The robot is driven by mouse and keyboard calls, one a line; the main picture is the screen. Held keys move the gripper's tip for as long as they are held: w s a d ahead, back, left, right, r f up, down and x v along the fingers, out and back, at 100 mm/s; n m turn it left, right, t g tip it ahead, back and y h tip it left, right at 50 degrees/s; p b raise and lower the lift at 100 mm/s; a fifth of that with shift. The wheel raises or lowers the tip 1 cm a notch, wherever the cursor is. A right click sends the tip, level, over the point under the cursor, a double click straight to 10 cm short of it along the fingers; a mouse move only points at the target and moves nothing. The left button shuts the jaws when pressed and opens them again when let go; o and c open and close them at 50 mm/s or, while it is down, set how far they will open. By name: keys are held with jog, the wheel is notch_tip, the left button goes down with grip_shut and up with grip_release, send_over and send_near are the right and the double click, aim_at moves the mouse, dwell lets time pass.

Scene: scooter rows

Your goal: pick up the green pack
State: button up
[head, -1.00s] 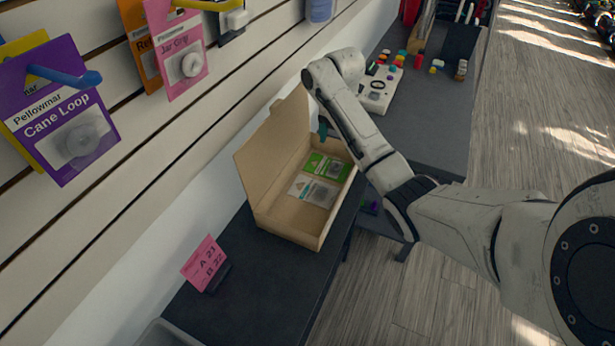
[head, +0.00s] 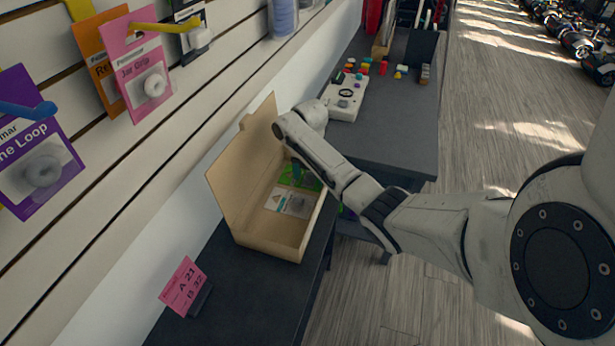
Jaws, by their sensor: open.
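The green pack (head: 312,182) lies flat in an open cardboard box (head: 262,243), towards its far end. Its far part is partly hidden by my gripper and arm. A pack with a clear window and a whitish label (head: 275,199) lies next to it on the near side. Whether the fingers touch the pack cannot be told.
The box's raised lid (head: 240,160) stands on the wall side. A pink price card (head: 182,286) stands on the dark shelf in front. A white device with coloured knobs (head: 345,97) sits beyond the box. Carded packs hang on the slatted wall at left.

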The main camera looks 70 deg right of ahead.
aim_at(309, 175)
jog(key=shift+f, duration=0.1)
jog(key=shift+c, duration=0.2)
jog(key=c, duration=1.1)
notch_tip(309, 175, up, 10)
jog(key=shift+r, duration=0.1)
